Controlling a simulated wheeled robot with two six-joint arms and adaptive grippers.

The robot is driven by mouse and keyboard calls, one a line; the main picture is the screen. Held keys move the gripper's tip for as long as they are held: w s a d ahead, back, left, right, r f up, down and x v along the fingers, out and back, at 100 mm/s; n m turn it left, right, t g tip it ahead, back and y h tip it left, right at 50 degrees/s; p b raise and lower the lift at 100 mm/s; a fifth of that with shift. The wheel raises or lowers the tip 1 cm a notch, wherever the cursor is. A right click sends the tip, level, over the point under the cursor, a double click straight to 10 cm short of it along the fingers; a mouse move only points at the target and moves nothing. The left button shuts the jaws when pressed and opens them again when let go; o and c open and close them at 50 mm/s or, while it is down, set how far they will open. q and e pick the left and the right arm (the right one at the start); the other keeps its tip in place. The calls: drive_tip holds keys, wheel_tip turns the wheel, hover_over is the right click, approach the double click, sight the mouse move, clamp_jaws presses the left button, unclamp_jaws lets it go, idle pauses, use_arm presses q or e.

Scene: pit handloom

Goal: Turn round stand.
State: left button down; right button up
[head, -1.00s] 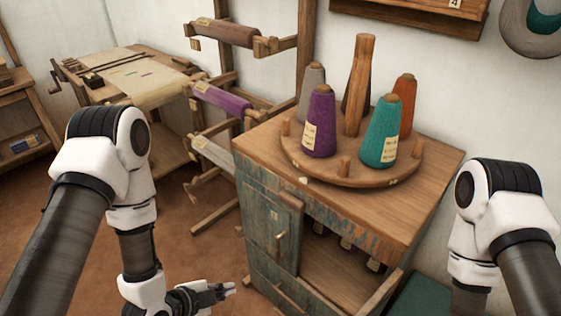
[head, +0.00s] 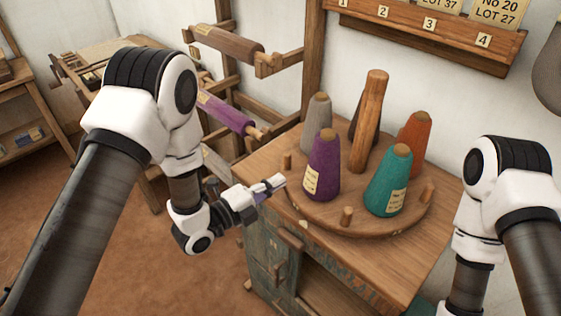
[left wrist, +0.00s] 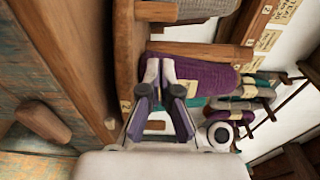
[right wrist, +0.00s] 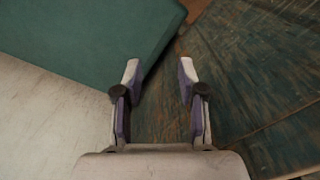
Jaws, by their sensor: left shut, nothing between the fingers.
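The round stand (head: 375,232) is a wooden disc on top of a cabinet, with a thick upright post (head: 370,120) and short pegs at its rim. It carries several yarn cones, among them a purple cone (head: 322,168), a teal cone (head: 388,182), an orange cone (head: 415,138) and a grey cone (head: 316,120). My left gripper (head: 280,182) is shut and empty at the disc's left edge, near a rim peg (head: 287,160). In the left wrist view its fingers (left wrist: 159,72) point toward the purple cone (left wrist: 205,77); contact is unclear. My right gripper (right wrist: 158,68) is open and empty, low beside a weathered panel.
The worn blue-green cabinet (head: 285,250) stands under the stand. A wall rack with numbered labels (head: 430,35) hangs behind it. A frame with a purple roll (head: 226,112) stands close behind my left arm. A green box (right wrist: 90,35) is near my right gripper.

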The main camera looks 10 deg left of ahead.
use_arm(q)
drive_tip(key=w, duration=0.2)
drive_tip(key=w+p, duration=0.1)
drive_tip(key=shift+d+r, duration=0.25)
drive_tip(key=shift+d, duration=0.1)
drive_tip(key=shift+w+a, duration=0.15)
drive_tip(key=shift+w, duration=0.5)
drive_tip(key=shift+w+f, duration=0.2)
drive_tip(key=shift+w, duration=0.15)
use_arm(e)
wheel_tip(320, 180, up, 2)
use_arm(q)
drive_tip(key=shift+s, duration=0.1)
use_arm(e)
drive_tip(key=shift+s, duration=0.1)
